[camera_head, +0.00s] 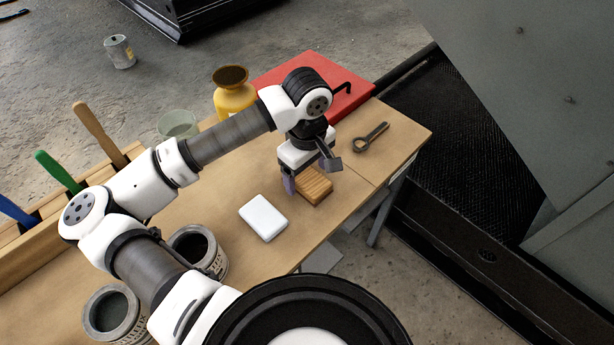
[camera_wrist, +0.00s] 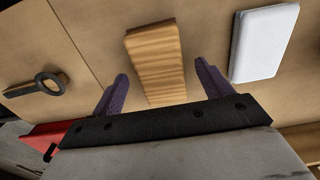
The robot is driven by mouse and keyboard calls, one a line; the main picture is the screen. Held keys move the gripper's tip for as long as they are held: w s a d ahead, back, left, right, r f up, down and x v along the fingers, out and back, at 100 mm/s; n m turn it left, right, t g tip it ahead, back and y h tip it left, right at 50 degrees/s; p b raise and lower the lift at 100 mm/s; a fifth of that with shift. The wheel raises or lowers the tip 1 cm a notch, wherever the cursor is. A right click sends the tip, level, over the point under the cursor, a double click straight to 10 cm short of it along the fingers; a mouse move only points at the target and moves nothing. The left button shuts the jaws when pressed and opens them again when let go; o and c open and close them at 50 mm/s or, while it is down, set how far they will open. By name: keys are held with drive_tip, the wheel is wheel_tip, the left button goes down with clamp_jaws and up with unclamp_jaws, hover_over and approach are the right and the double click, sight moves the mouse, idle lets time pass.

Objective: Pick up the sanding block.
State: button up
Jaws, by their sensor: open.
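A striped wooden block (camera_head: 317,188), which I take for the sanding block, lies flat on the workbench (camera_head: 235,186) near its front edge. In the wrist view the wooden block (camera_wrist: 155,58) shows between and beyond the two purple fingertips. My gripper (camera_head: 310,174) is open and points down over the block, its fingers on either side of it in the picture. In the wrist view my gripper (camera_wrist: 161,72) holds nothing. I cannot tell whether the fingertips are down beside the block or still above it. The gripper hides part of the block in the head view.
A white block (camera_head: 263,217) lies to the left of the wooden one. A dark wrench-like tool (camera_head: 370,137) lies to the right. Behind are a red case (camera_head: 318,72), a yellow pot (camera_head: 233,98) and a greenish cup (camera_head: 177,124). Open cans (camera_head: 199,249) stand at the front left.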

sight(307, 176)
drive_tip(key=shift+f, duration=0.95)
drive_tip(key=shift+c, duration=0.2)
drive_tip(key=c, duration=1)
drive_tip(key=shift+r, duration=0.15)
wheel_tip(307, 176, up, 20)
drive_tip(key=shift+f+b, duration=0.1)
drive_tip(key=shift+b, duration=0.5)
